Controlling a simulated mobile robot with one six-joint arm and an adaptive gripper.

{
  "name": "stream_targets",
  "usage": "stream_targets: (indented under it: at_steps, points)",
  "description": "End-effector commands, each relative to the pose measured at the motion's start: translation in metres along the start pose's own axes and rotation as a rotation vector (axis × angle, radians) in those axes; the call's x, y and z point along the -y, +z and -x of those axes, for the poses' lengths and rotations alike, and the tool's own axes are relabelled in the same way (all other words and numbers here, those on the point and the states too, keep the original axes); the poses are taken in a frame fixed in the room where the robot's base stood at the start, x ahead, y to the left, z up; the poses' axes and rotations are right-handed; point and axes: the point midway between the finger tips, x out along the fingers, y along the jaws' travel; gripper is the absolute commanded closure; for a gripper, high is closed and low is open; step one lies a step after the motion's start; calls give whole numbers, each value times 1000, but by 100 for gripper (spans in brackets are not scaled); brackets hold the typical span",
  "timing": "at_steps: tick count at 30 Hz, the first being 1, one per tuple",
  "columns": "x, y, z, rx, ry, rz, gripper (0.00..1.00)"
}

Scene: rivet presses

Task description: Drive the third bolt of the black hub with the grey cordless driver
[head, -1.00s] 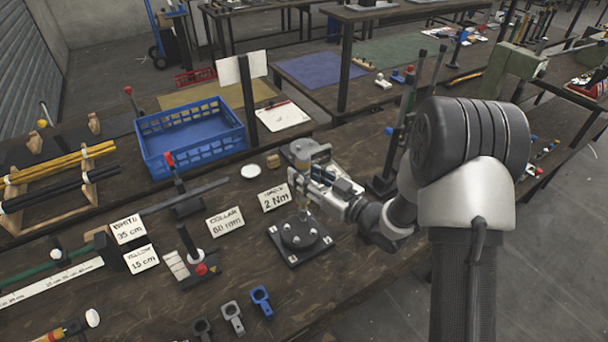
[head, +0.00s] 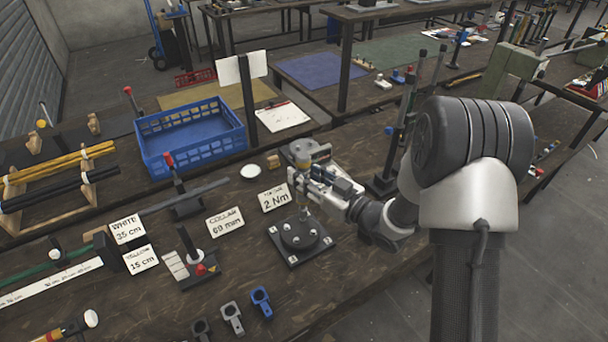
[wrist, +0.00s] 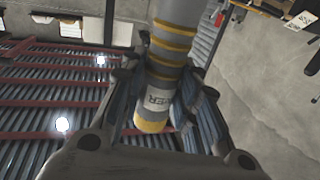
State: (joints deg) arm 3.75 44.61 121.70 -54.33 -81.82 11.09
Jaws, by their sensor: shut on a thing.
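My gripper (head: 318,178) is shut on the grey cordless driver (head: 300,149), a grey cylinder with yellow bands. In the wrist view the driver (wrist: 168,68) stands between the two fingers (wrist: 160,112). In the head view its top shows above the fingers, and a thin shaft reaches down toward the hub. The black hub (head: 299,235) is a round disc on a dark square plate (head: 318,252) with light corner spots. Small bolt heads show on the disc but are too small to tell apart. I cannot tell whether the bit touches a bolt.
A "2 Nm" card (head: 274,198) and a "collar 60 mm" card (head: 225,222) stand left of the hub. A blue crate (head: 192,140) is behind. Grey and blue clamps (head: 261,302) lie in front. A black post stand (head: 384,182) is to the right.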

Motion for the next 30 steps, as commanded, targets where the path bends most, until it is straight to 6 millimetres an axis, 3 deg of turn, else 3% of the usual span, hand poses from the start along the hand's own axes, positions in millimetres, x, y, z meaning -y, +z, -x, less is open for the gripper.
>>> stream_targets:
  at_steps: [30]
  points:
    - [0,11,0,-3,0,2,100]
